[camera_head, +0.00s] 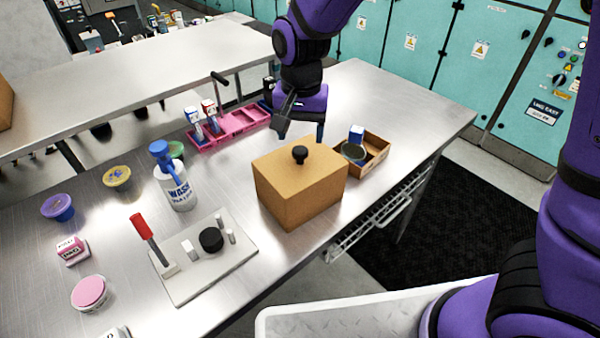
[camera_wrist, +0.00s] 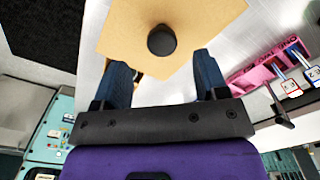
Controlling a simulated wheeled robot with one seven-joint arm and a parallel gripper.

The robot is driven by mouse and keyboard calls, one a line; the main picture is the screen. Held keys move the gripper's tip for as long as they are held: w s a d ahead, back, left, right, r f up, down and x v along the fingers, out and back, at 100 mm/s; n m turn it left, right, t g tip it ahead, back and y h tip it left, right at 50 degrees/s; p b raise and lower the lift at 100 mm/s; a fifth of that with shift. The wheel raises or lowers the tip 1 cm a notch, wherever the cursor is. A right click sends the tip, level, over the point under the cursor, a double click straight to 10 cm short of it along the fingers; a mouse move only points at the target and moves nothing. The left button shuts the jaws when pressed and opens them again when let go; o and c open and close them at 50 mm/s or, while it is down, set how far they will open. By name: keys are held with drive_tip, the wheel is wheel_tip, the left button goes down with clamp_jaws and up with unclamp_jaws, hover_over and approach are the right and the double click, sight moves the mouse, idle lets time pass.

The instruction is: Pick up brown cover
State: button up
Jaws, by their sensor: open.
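The brown cover (camera_head: 299,185) is a box-shaped lid with a round black knob (camera_head: 299,154) on top. It stands on the metal table near the front edge. In the wrist view the cover (camera_wrist: 120,28) fills the upper middle, with its knob (camera_wrist: 162,41) just beyond the fingertips and roughly centred between them. My gripper (camera_head: 302,125) is above and behind the cover in the head view. Its two dark blue fingers (camera_wrist: 160,75) are spread apart with nothing between them. What is under the cover is hidden.
A small brown open box (camera_head: 377,152) with items inside stands close to the cover's right. A pink rack (camera_head: 236,126) is behind it. A wash bottle (camera_head: 174,180) and a grey plate with a red-handled lever (camera_head: 205,262) are to the left.

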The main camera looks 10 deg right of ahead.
sight(300, 149)
drive_tip(key=shift+w+f, duration=0.15)
drive_tip(key=shift+f, duration=2.6)
clamp_jaws()
